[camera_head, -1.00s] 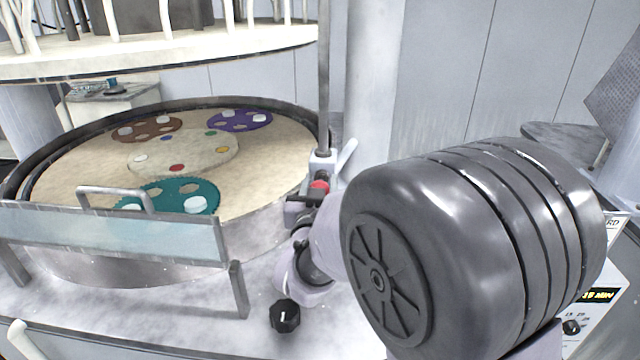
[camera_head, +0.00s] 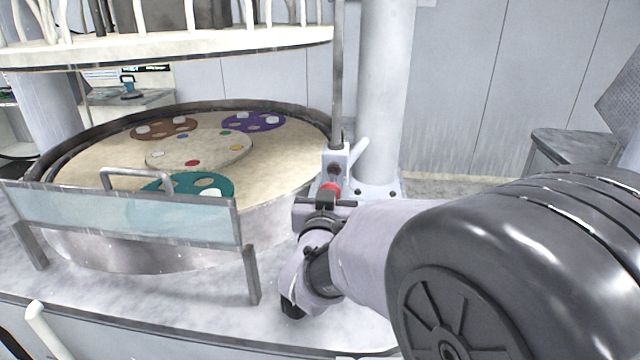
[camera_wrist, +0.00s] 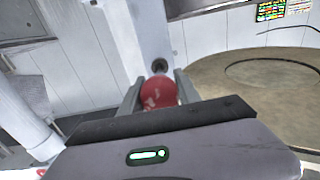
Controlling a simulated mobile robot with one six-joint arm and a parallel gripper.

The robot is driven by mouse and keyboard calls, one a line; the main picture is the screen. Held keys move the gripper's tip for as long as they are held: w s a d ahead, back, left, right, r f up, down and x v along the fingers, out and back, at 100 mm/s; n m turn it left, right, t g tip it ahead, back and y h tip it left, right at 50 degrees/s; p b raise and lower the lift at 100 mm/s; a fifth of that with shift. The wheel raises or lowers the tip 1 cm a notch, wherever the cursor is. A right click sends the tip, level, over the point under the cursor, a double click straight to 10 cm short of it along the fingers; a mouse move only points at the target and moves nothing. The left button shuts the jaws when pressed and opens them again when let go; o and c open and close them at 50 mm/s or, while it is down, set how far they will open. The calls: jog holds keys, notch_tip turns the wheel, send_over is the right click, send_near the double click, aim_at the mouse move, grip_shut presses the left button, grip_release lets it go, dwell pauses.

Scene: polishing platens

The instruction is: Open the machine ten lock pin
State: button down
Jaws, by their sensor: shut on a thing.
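The lock pin shows as a red round knob (camera_head: 331,188) on a pale bracket (camera_head: 335,163) at the right rim of the platen, at the foot of a thin upright rod. My gripper (camera_head: 329,193) is at the knob in the head view. In the wrist view the red knob (camera_wrist: 158,92) sits between the two fingers of my gripper (camera_wrist: 159,90), which are shut on it. A dark round hole (camera_wrist: 159,66) shows in the pale post just beyond the knob. How far the pin stands out of its bracket I cannot tell.
A pale lever (camera_head: 358,152) stands beside the bracket. A clear guard with a handle (camera_head: 135,215) stands in front of the platen (camera_head: 110,160), which carries coloured carriers. A thick pale column (camera_head: 383,90) rises behind the bracket.

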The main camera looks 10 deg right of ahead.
jog(key=c, duration=0.9)
grip_release()
jog(key=shift+o, duration=0.2)
jog(key=shift+s, duration=0.1)
jog(key=b+v, duration=0.4)
jog(key=v, duration=1.3)
jog(key=shift+s+b, duration=0.15)
jog(key=shift+b, duration=0.2)
